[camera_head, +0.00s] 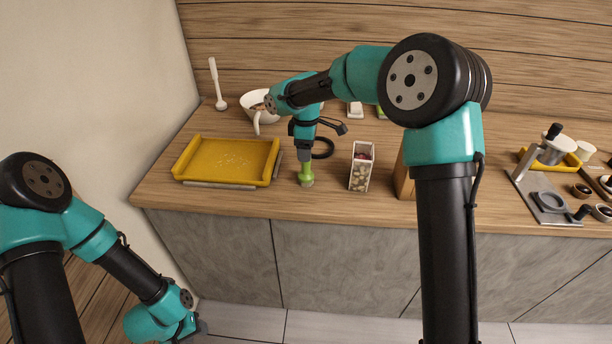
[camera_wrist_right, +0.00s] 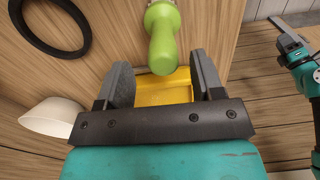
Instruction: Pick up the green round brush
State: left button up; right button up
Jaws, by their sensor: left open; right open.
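The green round brush (camera_head: 306,175) stands upright on the wooden counter, just right of the yellow tray, its green handle upward. My right gripper (camera_head: 305,155) is directly above it, pointing down and open. In the right wrist view the brush's green handle (camera_wrist_right: 163,45) lies in line with the gap between the two open fingers (camera_wrist_right: 163,78), its rounded end near the fingertips. I cannot tell whether either finger touches it. My left gripper (camera_head: 199,327) is low at the bottom left, below the counter, open and empty.
The yellow tray (camera_head: 191,158) lies left of the brush. A black ring (camera_head: 322,154) lies behind it, and a patterned box (camera_head: 361,171) stands to its right. A white cup (camera_head: 252,101) and ladle (camera_head: 217,87) are farther back. The counter's front edge is close.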

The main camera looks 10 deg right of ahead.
jog(key=f, duration=0.4)
jog(key=shift+s+f, duration=0.1)
jog(key=shift+s, duration=0.1)
jog(key=c, duration=1)
jog(key=shift+r, duration=1.65)
jog(key=shift+s+a+r, duration=0.1)
jog(key=shift+s+r, duration=0.05)
jog(key=shift+r, duration=0.1)
jog(key=s+a+r, duration=0.1)
jog(key=s+a, duration=0.3)
jog(key=s, duration=1.1)
jog(key=shift+r, duration=0.15)
